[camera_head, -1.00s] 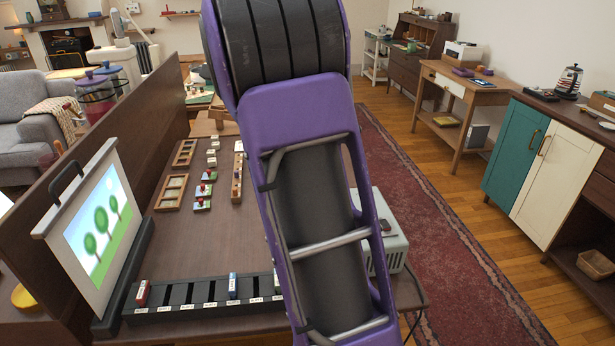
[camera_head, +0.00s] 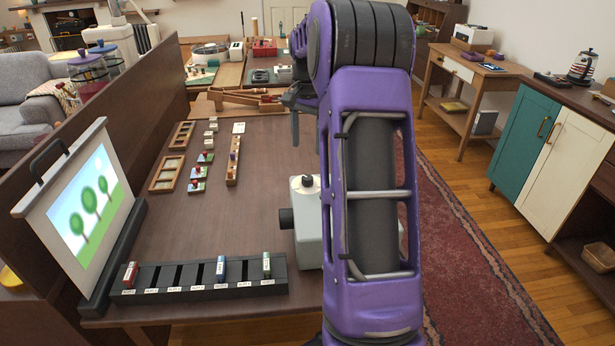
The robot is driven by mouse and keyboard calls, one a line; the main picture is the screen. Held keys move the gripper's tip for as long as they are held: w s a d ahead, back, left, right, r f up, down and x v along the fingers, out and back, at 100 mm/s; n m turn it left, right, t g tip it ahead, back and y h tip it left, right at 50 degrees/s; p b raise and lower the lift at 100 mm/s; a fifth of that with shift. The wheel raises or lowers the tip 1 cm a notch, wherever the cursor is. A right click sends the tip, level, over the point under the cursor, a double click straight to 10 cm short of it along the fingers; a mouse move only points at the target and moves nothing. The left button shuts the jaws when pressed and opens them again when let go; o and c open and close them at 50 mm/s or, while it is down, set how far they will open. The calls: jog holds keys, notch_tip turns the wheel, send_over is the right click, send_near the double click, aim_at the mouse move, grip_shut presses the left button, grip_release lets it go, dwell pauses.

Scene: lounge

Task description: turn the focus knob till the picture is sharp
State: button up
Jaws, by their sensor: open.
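The projector (camera_head: 311,238) is a pale grey box at the right side of the dark wooden table, partly hidden behind my purple arm. A dark knob (camera_head: 307,181) stands on its top, and a black lens (camera_head: 286,218) points left. The screen (camera_head: 83,207) at the table's left shows a picture of three green trees on grass under a blue sky; it looks soft, but it is too small to judge exactly. My gripper (camera_head: 294,115) is above the table beyond the projector, apart from the knob. Its dark fingers point down, open and empty.
A black slotted rack (camera_head: 200,289) with red, blue and green pieces lies along the near edge. Wooden trays (camera_head: 167,174) and small blocks (camera_head: 199,172) lie farther back. A brown partition (camera_head: 150,113) borders the left. The table's middle is clear.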

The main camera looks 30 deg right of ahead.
aim_at(307, 177)
notch_tip(307, 177, down, 10)
jog(key=shift+f+b, duration=0.1)
jog(key=shift+b, duration=0.65)
grip_shut()
